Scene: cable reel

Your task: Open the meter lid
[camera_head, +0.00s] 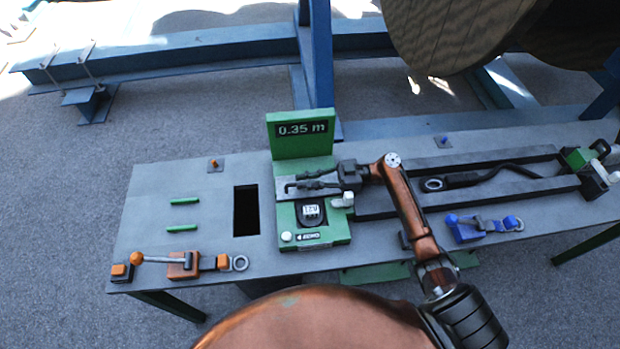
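The green meter (331,234) stands on the grey bench, with a white-faced round dial (311,211) on its front part. A grey metal strip (283,196) crosses the meter's middle. My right gripper (297,182) reaches in from the right over this strip. Its two fingers point left, with a small gap between them and nothing seen held. I cannot tell whether they touch the meter. My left gripper is out of view.
A dark rectangular opening (246,210) lies left of the meter. An orange lever clamp (183,265) sits at the front left, and a blue clamp (482,228) at the right. Dark rails and a black cable (490,176) run right. A large reel (450,35) hangs behind.

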